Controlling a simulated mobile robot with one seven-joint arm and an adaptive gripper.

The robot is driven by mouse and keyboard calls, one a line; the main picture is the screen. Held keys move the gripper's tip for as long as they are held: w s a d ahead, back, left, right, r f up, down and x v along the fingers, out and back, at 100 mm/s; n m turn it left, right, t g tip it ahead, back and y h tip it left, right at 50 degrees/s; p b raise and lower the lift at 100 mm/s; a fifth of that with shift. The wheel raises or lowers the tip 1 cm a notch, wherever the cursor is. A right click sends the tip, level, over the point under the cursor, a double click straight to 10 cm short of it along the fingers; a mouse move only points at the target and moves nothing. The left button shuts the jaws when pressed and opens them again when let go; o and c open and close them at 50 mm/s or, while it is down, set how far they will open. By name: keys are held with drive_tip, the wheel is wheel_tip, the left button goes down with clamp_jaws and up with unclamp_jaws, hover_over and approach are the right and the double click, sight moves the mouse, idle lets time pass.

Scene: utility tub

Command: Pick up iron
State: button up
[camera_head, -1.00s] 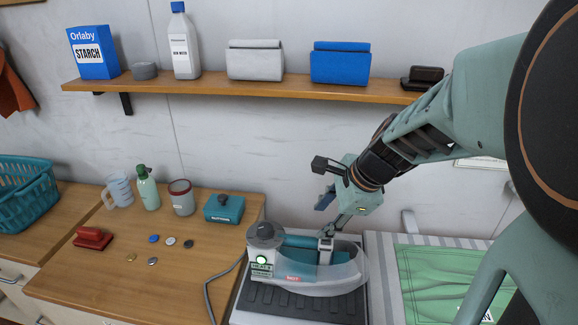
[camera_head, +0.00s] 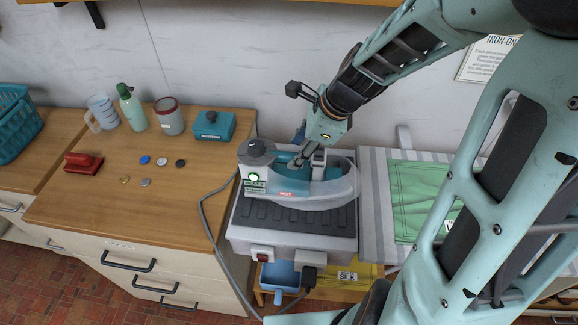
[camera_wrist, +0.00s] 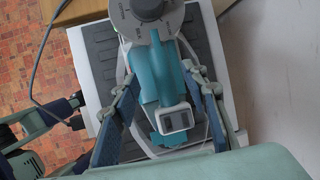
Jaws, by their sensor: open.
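The iron (camera_head: 318,196) rests on a grey ribbed stand (camera_head: 290,224). It has a teal handle, a pale translucent body, a grey dial and a lit green light. My gripper (camera_head: 308,160) is down at the iron's handle, toward its right half. In the wrist view the teal handle (camera_wrist: 155,72) lies between the two open fingers of my gripper (camera_wrist: 160,78), one on each side. Whether either finger touches the handle I cannot tell. The gripper's wrist hides part of the iron's back side.
A cord (camera_head: 207,232) runs down left of the stand. The wooden counter (camera_head: 90,200) holds a red brush (camera_head: 84,162), several small discs, a teal box (camera_head: 213,124), a canister (camera_head: 169,117) and bottles. A green cloth (camera_head: 415,195) lies on the striped board at right.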

sight(293, 154)
drive_tip(key=shift+x, duration=2.35)
drive_tip(key=shift+w, duration=0.1)
drive_tip(key=shift+c, duration=0.7)
clamp_jaws()
drive_tip(key=shift+w+r, duration=0.1)
drive_tip(key=shift+r, duration=0.05)
